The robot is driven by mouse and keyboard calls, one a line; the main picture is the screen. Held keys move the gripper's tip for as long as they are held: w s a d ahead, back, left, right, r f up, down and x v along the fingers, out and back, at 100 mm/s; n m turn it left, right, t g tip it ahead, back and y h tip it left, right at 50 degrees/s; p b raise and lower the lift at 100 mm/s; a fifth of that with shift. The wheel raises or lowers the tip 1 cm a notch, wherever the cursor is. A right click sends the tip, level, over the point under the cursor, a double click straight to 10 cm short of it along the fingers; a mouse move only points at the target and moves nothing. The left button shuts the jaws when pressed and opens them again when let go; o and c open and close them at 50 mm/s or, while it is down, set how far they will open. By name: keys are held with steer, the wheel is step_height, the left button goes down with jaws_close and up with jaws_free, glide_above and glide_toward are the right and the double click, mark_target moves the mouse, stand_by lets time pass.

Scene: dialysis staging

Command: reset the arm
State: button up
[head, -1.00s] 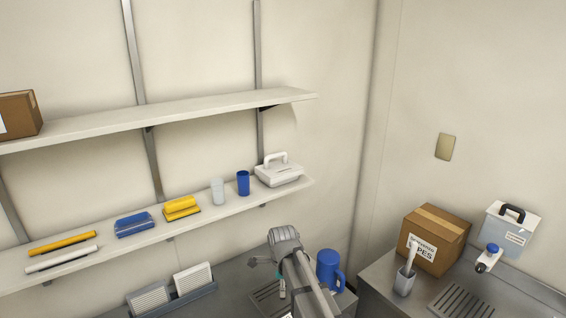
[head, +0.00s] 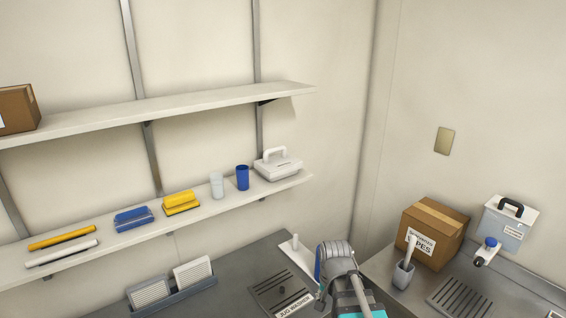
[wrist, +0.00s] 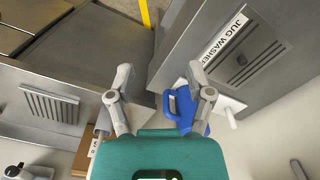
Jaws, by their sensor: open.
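My gripper (wrist: 160,72) shows in the wrist view with its two grey fingers spread apart and nothing held between them. A blue jug (wrist: 185,112) shows beyond the right finger, which partly covers it. I cannot tell how far the jug is from the finger. In the head view my grey arm stands at the lower middle and hides most of the jug, leaving a blue sliver (head: 318,264) at its left edge. The fingertips cannot be made out in the head view.
The counter has a drain grille and a label reading JUG WASHER (head: 293,305). A wipes box (head: 435,234) and a brush holder (head: 403,275) stand on the right counter.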

steer(key=s+d+n, duration=0.1)
steer(key=d+n, duration=0.1)
steer(key=s+d+n, duration=0.2)
steer(key=shift+s+n, duration=0.3)
steer(key=shift+n, duration=0.1)
steer(key=shift+a, duration=0.15)
stand_by(1.6)
